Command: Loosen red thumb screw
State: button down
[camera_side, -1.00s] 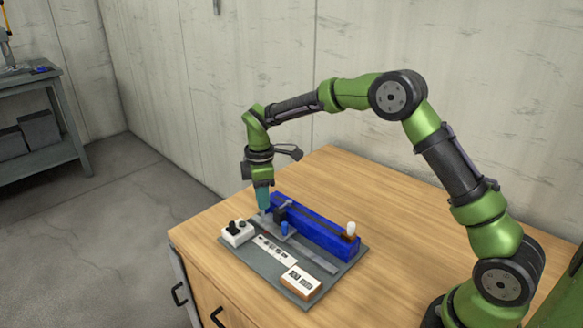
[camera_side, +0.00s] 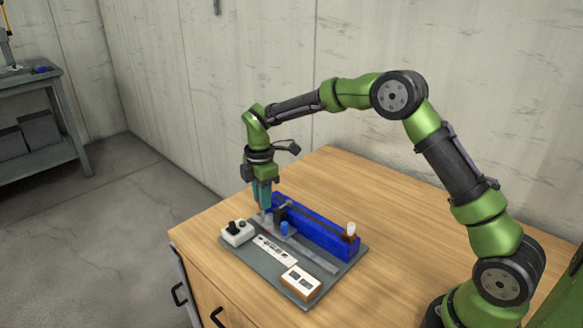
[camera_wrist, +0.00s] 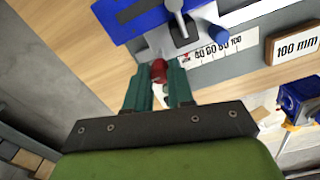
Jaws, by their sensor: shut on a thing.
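The red thumb screw (camera_wrist: 158,70) shows in the wrist view between the tips of my gripper (camera_wrist: 161,78). My gripper is shut on it, with one teal finger on each side. In the side view my gripper (camera_side: 263,208) points down at the left end of the blue block (camera_side: 318,232), and the red screw is hardly visible there. A blue knob (camera_side: 284,228) stands on the grey slide in front of the block. The blue knob (camera_wrist: 217,36) is right of the red screw in the wrist view.
A grey base plate (camera_side: 262,266) carries the block, a white box with a dark knob (camera_side: 237,232), a scale strip (camera_side: 272,250) and a wood-edged display (camera_side: 301,282). A white-topped post (camera_side: 351,229) stands at the block's right end. The table's right side is bare.

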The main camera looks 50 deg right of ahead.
jog(key=c, duration=1)
grip_release()
jog(key=shift+r, duration=0.1)
notch_tip(320, 180, up, 17)
jog(key=shift+f, duration=0.15)
